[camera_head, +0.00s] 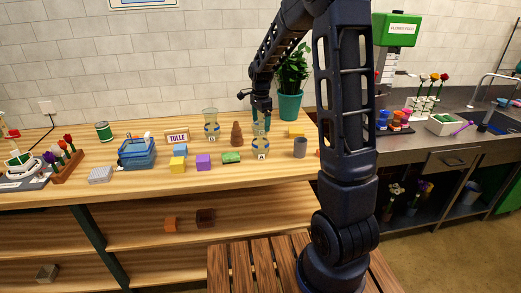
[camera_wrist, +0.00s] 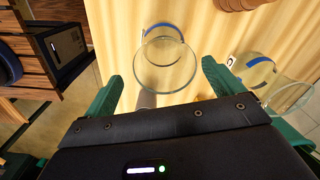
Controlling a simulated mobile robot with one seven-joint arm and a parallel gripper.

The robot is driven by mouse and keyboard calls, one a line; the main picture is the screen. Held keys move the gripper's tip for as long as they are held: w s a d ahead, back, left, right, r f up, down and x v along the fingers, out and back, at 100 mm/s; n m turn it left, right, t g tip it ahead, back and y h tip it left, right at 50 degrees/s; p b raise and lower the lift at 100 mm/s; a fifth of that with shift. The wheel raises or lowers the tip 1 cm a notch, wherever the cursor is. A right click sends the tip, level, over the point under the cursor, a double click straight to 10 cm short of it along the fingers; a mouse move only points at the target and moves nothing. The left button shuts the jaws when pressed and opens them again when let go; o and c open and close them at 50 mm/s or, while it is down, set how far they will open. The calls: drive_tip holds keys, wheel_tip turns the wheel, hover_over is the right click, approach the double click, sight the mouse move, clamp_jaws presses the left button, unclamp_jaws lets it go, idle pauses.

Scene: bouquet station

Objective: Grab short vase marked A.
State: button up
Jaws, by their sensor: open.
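The short vase marked A (camera_head: 261,152) is clear glass with a label and stands upright near the front of the wooden counter. My gripper (camera_head: 261,117) is above and a little behind it in the head view. In the wrist view, the green fingers of my gripper (camera_wrist: 163,84) are spread wide and empty. The round rim of a clear vase with a blue band (camera_wrist: 165,65) shows between and beyond the fingertips. It seems to be vase A, but its label is not readable there. A second blue-banded glass vase (camera_wrist: 252,72) is beyond the right finger.
Another labelled glass vase (camera_head: 211,127) stands to the left, with a brown stacked object (camera_head: 237,134) between. A grey cup (camera_head: 300,148) stands right of vase A, and a green block (camera_head: 231,157) lies to its left. A potted plant (camera_head: 290,103) is behind.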

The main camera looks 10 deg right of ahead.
sight(261, 141)
drive_tip(key=f, duration=0.5)
drive_tip(key=shift+w+f, duration=0.1)
drive_tip(key=shift+w, duration=0.2)
drive_tip(key=shift+c, duration=0.2)
drive_tip(key=c, duration=1.9)
